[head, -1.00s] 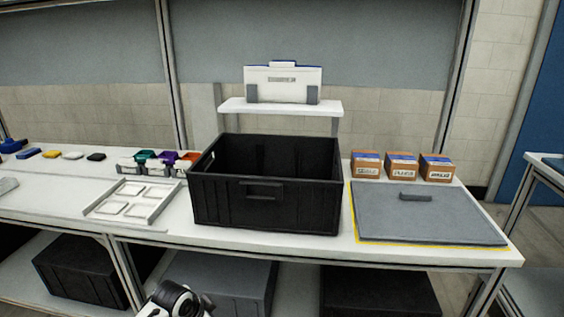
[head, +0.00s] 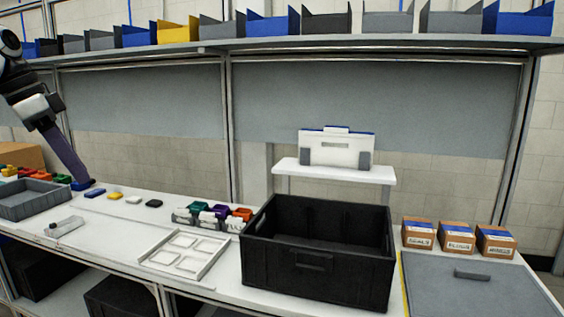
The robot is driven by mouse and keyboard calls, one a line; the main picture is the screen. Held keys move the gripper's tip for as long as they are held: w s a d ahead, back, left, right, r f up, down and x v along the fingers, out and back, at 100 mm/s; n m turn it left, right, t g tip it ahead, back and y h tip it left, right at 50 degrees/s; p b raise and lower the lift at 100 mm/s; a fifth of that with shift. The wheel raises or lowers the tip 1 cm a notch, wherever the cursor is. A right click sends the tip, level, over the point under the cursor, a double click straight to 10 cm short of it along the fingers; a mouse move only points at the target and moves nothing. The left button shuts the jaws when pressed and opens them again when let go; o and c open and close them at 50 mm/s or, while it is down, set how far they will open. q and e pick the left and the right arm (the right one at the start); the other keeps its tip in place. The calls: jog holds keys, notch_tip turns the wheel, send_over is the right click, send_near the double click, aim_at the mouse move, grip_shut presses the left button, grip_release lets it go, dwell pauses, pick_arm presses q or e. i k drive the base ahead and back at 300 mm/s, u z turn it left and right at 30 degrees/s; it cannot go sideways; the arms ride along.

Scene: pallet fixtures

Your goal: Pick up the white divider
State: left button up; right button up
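A white panel (head: 336,150) with a blue top edge and a small label stands upright on a raised white shelf (head: 335,173) behind the black crate; it looks like the white divider. Two grey brackets hold its lower corners. My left gripper (head: 82,181) is at the far left, pointing down by the small blue pieces, well away from the panel. The view is edge-on, so I cannot tell whether its fingers are apart. My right gripper is not in view.
An open, empty black crate (head: 318,262) stands in front of the shelf. Left of it are a white four-pocket tray (head: 186,255) and several coloured bins (head: 213,215). Right are a grey lid (head: 478,290) and three boxes (head: 459,237). A bin rack (head: 300,45) runs overhead.

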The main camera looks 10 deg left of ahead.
aim_at(336, 147)
jog(key=u, duration=1.45)
jog(key=i, duration=1.75)
jog(key=z, duration=3.45)
jog(key=i, duration=0.5)
jog(key=u, duration=0.05)
